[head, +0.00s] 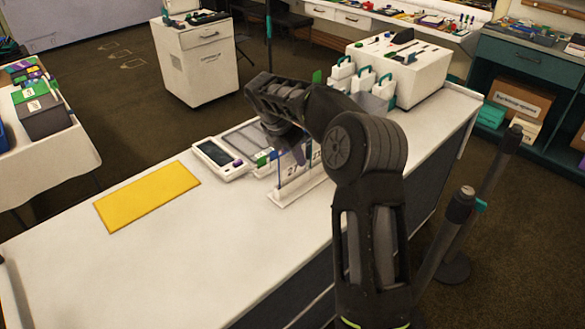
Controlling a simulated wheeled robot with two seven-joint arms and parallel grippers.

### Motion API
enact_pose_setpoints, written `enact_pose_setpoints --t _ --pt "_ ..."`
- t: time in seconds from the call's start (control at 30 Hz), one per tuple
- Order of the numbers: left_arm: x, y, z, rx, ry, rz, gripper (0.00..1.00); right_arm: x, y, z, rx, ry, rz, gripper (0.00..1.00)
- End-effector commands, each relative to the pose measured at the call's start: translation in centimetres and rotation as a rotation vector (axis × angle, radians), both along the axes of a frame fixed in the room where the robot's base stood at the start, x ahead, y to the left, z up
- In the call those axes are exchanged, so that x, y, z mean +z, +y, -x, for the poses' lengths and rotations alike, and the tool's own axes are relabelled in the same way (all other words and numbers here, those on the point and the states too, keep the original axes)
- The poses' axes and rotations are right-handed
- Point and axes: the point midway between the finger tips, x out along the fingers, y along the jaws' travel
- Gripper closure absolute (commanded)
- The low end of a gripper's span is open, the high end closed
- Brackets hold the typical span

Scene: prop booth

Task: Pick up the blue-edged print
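A white holder (290,192) stands on the white counter, with upright cards or prints in it. One print (293,171) shows dark figures like "27" and a blue strip along its left edge. Its upper part and the prints to its right are partly hidden by my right arm. My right gripper (291,150) points down just above and behind the holder. Its fingertips are small and overlap the prints, so I cannot tell whether they are open, shut or touching a print. My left gripper is not in view.
A yellow mat (147,195) lies bare on the counter's left part. A white device with a dark screen (216,154) and a grey tray (247,138) lie left of the holder. A white box with tools (412,75) stands behind. The counter's front is clear.

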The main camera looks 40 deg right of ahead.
Motion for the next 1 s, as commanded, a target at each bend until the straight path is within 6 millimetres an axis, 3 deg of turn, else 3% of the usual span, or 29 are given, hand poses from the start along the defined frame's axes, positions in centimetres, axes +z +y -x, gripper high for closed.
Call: enact_pose_setpoints --t 0.17,1.0 --pt "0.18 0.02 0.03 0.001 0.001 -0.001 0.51 -1.14 -0.41 -0.06 0.001 -0.001 0.0 0.71" --pt "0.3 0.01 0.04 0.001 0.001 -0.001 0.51 -1.25 -0.41 -0.03 0.001 0.0 0.0 0.71"
